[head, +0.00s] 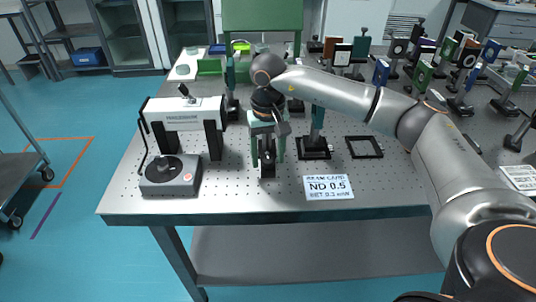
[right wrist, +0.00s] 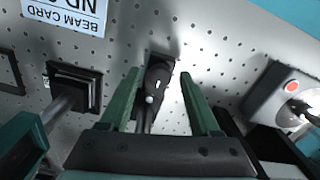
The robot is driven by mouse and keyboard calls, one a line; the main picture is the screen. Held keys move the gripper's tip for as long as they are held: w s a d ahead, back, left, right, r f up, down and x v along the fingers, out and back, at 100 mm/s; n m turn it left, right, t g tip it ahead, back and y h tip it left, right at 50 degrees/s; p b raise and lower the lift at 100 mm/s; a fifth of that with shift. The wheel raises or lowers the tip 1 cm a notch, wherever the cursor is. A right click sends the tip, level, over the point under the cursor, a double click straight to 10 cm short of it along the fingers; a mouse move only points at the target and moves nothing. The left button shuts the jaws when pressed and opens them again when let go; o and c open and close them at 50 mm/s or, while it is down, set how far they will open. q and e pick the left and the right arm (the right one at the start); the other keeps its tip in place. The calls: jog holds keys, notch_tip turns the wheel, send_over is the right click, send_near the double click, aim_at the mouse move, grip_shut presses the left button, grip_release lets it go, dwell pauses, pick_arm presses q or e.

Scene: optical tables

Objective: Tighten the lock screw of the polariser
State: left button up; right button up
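My right gripper (head: 267,150) points down over a black post mount (head: 267,170) near the middle of the optical table. In the right wrist view the green fingers of the gripper (right wrist: 160,75) are spread apart. The black mount (right wrist: 160,72) shows between them, with clear gaps on both sides. A small bright round knob (right wrist: 150,99), possibly the lock screw, shows on the mount. My gripper and wrist cover the upper part of this mount in the head view, so I cannot confirm that it is the polariser. My left gripper is not in view.
A teal post on a black base (head: 313,153) stands close on the right. A white bridge-shaped device (head: 185,113) and a grey dial box (head: 170,178) stand left. The front left of the table (head: 232,200) is bare.

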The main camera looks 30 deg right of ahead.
aim_at(268, 159)
notch_tip(268, 159, up, 12)
jog(key=shift+r+p, duration=0.25)
jog(key=shift+p, duration=0.05)
dwell(0.4)
jog(key=shift+s, duration=0.1)
dwell(0.4)
